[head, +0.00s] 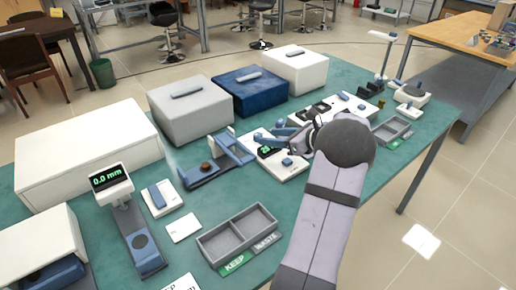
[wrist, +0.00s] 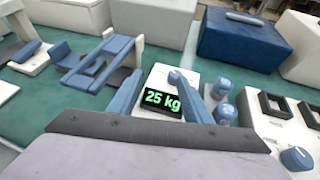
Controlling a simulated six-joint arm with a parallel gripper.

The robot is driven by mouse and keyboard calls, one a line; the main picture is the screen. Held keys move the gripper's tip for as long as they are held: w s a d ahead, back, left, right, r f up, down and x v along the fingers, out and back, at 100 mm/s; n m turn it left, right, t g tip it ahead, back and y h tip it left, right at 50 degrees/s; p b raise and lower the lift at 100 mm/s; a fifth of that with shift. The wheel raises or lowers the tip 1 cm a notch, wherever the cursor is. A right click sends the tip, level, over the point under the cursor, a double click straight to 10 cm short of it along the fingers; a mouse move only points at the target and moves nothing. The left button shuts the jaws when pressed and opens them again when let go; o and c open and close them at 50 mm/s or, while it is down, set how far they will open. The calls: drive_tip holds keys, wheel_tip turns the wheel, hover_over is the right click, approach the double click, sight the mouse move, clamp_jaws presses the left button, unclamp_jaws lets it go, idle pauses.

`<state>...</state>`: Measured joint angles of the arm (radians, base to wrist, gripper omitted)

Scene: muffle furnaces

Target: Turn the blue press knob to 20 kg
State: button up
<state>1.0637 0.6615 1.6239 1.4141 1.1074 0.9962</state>
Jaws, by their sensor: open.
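The press has a white base (head: 291,172) near the middle of the green table, with a small dark display. In the wrist view the display (wrist: 163,101) reads 25 kg in green. A small blue knob (head: 287,161) sits on the base, to the right of and in front of the display in the head view. My gripper (head: 283,128) is above the rear of the press, partly hidden by my dark wrist.
Two short blue cylinders (wrist: 222,100) stand just right of the fingers; I cannot tell their part. A blue-grey fixture (head: 210,170) stands left of the press. Grey and blue furnace boxes (head: 250,93) stand behind. A KEEP/WASTE tray (head: 205,247) is in front.

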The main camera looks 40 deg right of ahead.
sight(259, 135)
drive_tip(key=d, duration=0.1)
drive_tip(key=d+f, duration=0.1)
drive_tip(key=s+d, duration=0.1)
drive_tip(key=shift+d+f+h+b, duration=0.15)
drive_tip(key=shift+f+h+b, duration=0.1)
drive_tip(key=shift+h+b, duration=0.15)
drive_tip(key=shift+w, duration=0.4)
drive_tip(key=p+x, duration=0.1)
drive_tip(key=x, duration=1)
drive_tip(key=shift+w, duration=0.25)
drive_tip(key=shift+c, duration=0.7)
drive_tip(key=c, duration=0.9)
